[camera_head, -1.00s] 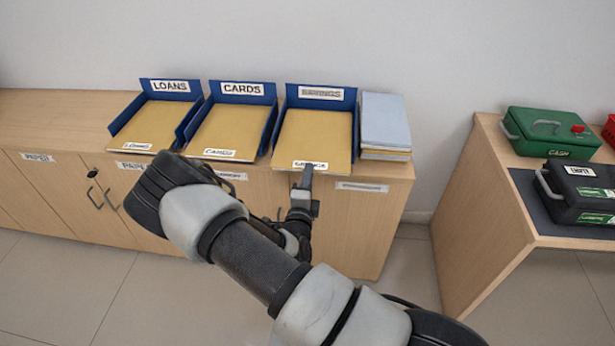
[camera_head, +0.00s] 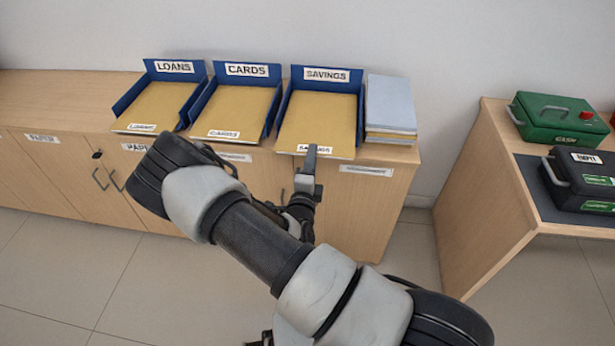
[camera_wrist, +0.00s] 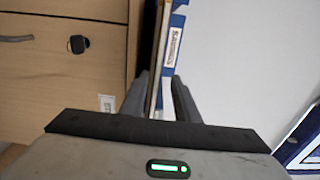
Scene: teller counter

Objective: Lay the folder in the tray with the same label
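The tan folder labelled SAVINGS (camera_head: 319,115) lies in the blue SAVINGS tray (camera_head: 326,75) in the head view. Its front edge with the white label sticks out past the counter's front. My gripper (camera_head: 311,156) is at that front edge, with one finger over part of the label. In the wrist view my fingers (camera_wrist: 161,78) are on either side of the folder's edge (camera_wrist: 154,95). A narrow gap shows between the folder and the right finger, so the gripper looks slightly open. The tray's SAVINGS label (camera_wrist: 174,45) shows beyond the fingers.
The LOANS tray (camera_head: 174,67) and CARDS tray (camera_head: 247,70) stand to the left, each with a tan folder. A folder stack (camera_head: 390,103) sits close on the right. A green cash box (camera_head: 556,118) and a black box (camera_head: 588,182) are on the right desk.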

